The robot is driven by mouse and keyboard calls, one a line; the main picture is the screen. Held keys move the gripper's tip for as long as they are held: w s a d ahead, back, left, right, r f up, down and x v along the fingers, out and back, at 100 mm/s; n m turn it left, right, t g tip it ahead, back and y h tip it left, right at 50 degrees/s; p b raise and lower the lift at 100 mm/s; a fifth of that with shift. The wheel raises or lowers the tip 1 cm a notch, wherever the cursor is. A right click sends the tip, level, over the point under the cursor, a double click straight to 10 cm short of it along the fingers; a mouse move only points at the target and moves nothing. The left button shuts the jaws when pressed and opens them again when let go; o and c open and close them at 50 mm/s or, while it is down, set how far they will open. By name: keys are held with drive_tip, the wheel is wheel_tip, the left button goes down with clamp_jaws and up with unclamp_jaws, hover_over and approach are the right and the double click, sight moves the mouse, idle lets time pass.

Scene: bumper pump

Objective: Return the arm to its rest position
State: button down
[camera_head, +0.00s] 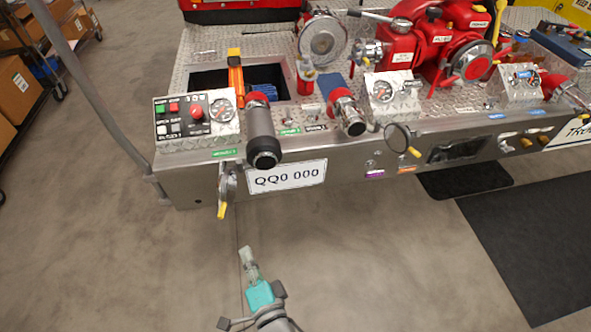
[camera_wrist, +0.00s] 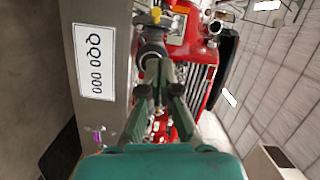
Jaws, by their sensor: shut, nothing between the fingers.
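My gripper (camera_head: 244,251) is low in the middle of the head view, in front of the bumper (camera_head: 340,180) and below the white QQ0 000 plate (camera_head: 287,177). Its fingers are together with nothing between them. It appears apart from the bumper, over the grey floor. In the wrist view my gripper (camera_wrist: 158,62) points toward the bumper's pipe fittings, with the plate (camera_wrist: 94,62) to its left. My arm's lower part runs out of the head view at the bottom edge.
A yellow-tipped lever (camera_head: 222,200) and a dark-ended pipe (camera_head: 264,150) stick out from the bumper above my gripper. A red pump (camera_head: 440,45) and a control panel (camera_head: 195,118) sit on the bumper. A black mat (camera_head: 535,240) lies right; boxes (camera_head: 15,90) stand left. Floor around my gripper is clear.

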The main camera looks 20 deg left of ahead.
drive_tip(key=s+d+f+n+t+h, duration=0.1)
drive_tip(key=s+d+f+n+h, duration=0.1)
drive_tip(key=d, duration=1)
drive_tip(key=s+d+f+n+t+h, duration=0.1)
drive_tip(key=s+d+f+h, duration=0.15)
drive_tip(key=d, duration=0.85)
drive_tip(key=s+d+r+n+h, duration=0.1)
drive_tip(key=s+d+r+h, duration=0.2)
drive_tip(key=s+d, duration=0.5)
drive_tip(key=s+d+r+n+h, duration=0.2)
drive_tip(key=s+d+r+h, duration=0.2)
drive_tip(key=s+d, duration=0.4)
drive_tip(key=shift+s+n+t+h, duration=0.2)
drive_tip(key=shift+n+t+h, duration=0.15)
drive_tip(key=shift+h, duration=0.2)
drive_tip(key=shift+d, duration=0.1)
